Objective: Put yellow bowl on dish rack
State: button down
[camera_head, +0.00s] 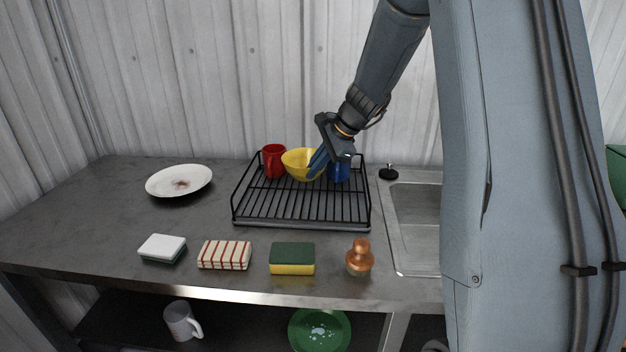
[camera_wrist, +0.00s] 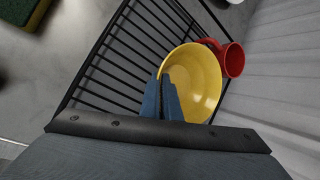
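My gripper (camera_head: 318,163) reaches down at the bowl's right side. In the wrist view the two blue fingers (camera_wrist: 170,98) lie close together at the near rim of the yellow bowl (camera_wrist: 200,84). The rim seems to be between them, though the contact is partly hidden. The bowl appears tilted, its inside facing the wrist camera. Whether it rests on the wires of the rack (camera_wrist: 125,55) is hidden.
The rack's front is empty. A plate (camera_head: 180,181), sponges (camera_head: 292,258) and a copper-topped brush (camera_head: 360,258) lie on the counter. The sink (camera_head: 415,215) is right.

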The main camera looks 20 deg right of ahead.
jog(key=shift+f+p, duration=0.3)
jog(key=shift+f, duration=1.65)
jog(key=shift+f, duration=0.1)
jog(key=c, duration=2)
grip_release()
jog(key=b+v, duration=0.2)
jog(key=v, duration=1)
